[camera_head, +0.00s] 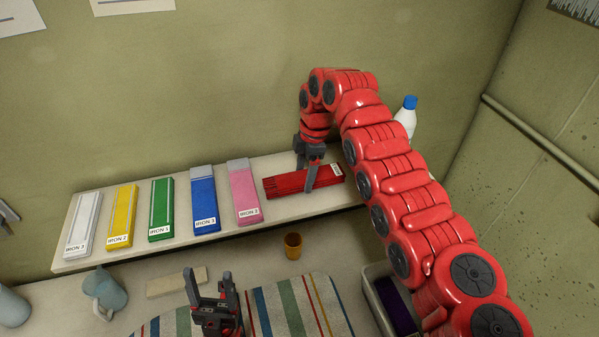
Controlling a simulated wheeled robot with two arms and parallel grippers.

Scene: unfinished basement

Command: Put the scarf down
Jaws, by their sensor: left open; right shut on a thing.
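A red folded scarf (285,184) with a white label at its right end lies along the right part of the pale shelf (120,252). My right gripper (308,174) reaches down from above and is shut on the scarf near its middle. The scarf appears level and at the shelf surface; I cannot tell whether its whole length rests on it. My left gripper (208,285) is open and empty, fingers up, over the striped cloth surface (325,305) below the shelf.
Left of the scarf lie white (83,222), yellow (122,215), green (161,208), blue (204,200) and pink (243,190) folded pieces. A white bottle (406,118) stands behind my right arm. An orange cup (293,246), a blue-grey jug (103,292) and a grey bin (379,312) are below.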

